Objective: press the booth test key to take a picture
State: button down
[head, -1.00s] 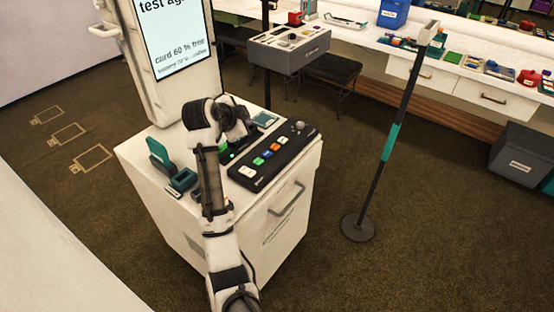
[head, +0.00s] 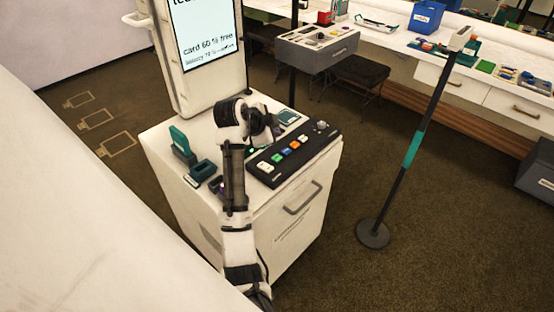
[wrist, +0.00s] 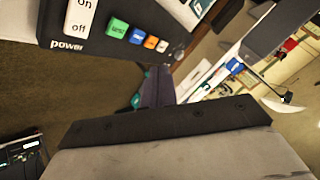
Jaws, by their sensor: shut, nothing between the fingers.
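The black key panel (head: 292,155) lies on top of the white booth cabinet. It has a white on/off power key (wrist: 80,17) and a row of green (wrist: 118,28), blue (wrist: 137,36), orange (wrist: 151,41) and small white keys. The green key's lettering looks like "test". My gripper (wrist: 156,75) is shut and empty; its slim dark fingers show in the middle of the wrist view, below the key row in that picture. In the head view my wrist hides the gripper, beside the panel's left side. I cannot tell any contact with a key.
The booth screen (head: 208,32) reads "card 60 % free". Small teal and dark items (head: 202,170) stand left of my arm on the cabinet top (head: 160,142). A pole on a round base (head: 373,234) stands at right. A grey console (head: 318,50) is behind.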

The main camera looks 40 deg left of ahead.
aim_at(274, 159)
notch_tip(274, 159, down, 7)
jog(key=b, duration=0.4)
jog(key=shift+f, duration=0.1)
dwell(1.8)
jog(key=shift+f, duration=0.35)
jog(key=shift+f+b, duration=0.4)
jog(key=shift+b, duration=0.1)
dwell(0.4)
jog(key=shift+r+p, duration=0.5)
jog(key=shift+r, duration=0.35)
jog(key=shift+r+p, duration=1.65)
jog(key=shift+r, duration=0.9)
